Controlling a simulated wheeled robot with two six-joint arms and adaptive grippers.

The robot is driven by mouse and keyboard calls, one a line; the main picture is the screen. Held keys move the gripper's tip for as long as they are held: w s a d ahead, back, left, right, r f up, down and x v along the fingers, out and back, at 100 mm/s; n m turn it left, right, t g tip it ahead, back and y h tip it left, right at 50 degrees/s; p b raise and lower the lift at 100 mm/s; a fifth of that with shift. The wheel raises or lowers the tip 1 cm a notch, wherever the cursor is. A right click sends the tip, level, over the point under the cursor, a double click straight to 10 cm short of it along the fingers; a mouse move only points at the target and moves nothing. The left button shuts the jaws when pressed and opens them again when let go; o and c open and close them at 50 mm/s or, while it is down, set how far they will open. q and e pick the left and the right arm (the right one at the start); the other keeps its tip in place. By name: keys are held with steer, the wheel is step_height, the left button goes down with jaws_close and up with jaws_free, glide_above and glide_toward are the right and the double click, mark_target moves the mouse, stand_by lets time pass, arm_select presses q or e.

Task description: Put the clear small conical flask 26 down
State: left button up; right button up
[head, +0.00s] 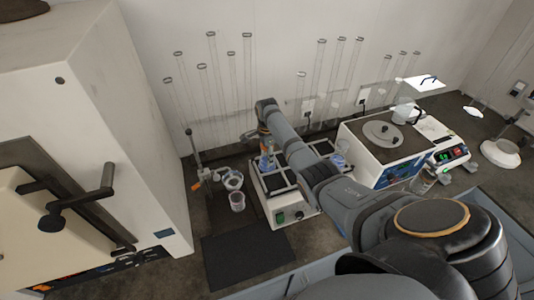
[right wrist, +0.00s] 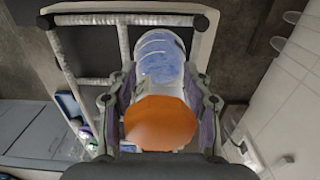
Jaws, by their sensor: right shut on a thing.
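My right gripper (head: 263,141) is shut on the clear small conical flask 26 (head: 266,163), over the left part of a white shaker-like unit (head: 288,215). In the right wrist view, the fingers of my right gripper (right wrist: 160,98) lie on both sides of the flask (right wrist: 158,58), which has an orange top and blue at its far end. A pale frame with crossbars (right wrist: 88,20) lies beside it. I cannot tell whether the flask's base touches the unit. My left gripper is out of view.
A cup-like vessel (head: 237,201) and a stand (head: 195,160) are left of the unit. A black mat (head: 248,252) lies in front, clear. A white box-shaped device (head: 385,152) stands to the right. Tall clear tubes (head: 215,85) rise behind. A large white cabinet (head: 105,95) fills the left.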

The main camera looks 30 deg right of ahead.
steer(key=o, duration=1.3)
steer(key=shift+f, duration=0.1)
step_height(320, 180, up, 12)
steer(key=b, duration=0.3)
